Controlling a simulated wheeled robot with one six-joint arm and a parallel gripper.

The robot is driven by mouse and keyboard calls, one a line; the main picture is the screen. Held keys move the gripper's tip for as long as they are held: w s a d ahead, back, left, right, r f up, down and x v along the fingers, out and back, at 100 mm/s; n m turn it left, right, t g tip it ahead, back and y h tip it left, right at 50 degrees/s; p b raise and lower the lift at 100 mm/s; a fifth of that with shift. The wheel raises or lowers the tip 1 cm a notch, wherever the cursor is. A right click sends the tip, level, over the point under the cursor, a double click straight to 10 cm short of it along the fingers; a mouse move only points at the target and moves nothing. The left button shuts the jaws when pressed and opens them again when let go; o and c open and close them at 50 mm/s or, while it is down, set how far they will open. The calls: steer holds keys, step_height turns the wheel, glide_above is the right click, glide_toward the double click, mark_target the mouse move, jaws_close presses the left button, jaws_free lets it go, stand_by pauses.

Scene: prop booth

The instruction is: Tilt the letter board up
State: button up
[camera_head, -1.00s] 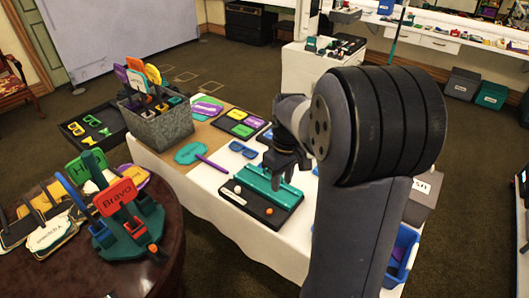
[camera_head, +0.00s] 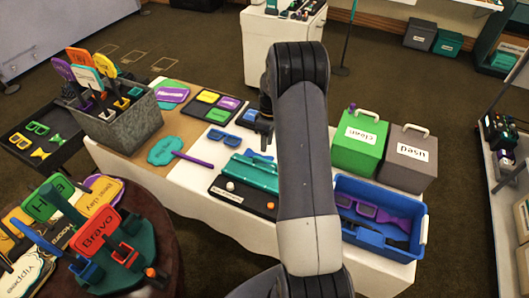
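The letter board appears to be the teal panel (camera_head: 248,173) on a flat black base (camera_head: 240,196) on the white-covered table. The panel sits along the back part of the base, and its exact tilt is hard to tell. A white knob and an orange knob sit on the base's front part. My gripper (camera_head: 262,138) is small and dark, pointing down just behind the panel in the picture. It looks apart from the panel. My arm hides the right end of the panel, and the finger gap is not clear.
Blue glasses (camera_head: 224,137) and a teal sign (camera_head: 168,150) with a purple handle lie left of the board. A green box (camera_head: 358,146), a grey box (camera_head: 404,160) and a blue bin (camera_head: 376,232) stand right. A grey prop box (camera_head: 120,125) stands left. A round table (camera_head: 172,225) carries signs.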

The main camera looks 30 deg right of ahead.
steer(key=p, duration=0.1)
glide_above(261, 172)
steer(key=w+d, duration=0.2)
steer(key=d, duration=0.1)
step_height(261, 172, down, 6)
steer(key=shift+w+r, duration=0.1)
steer(key=shift+w, duration=0.05)
steer(key=shift+c, duration=0.2)
jaws_close()
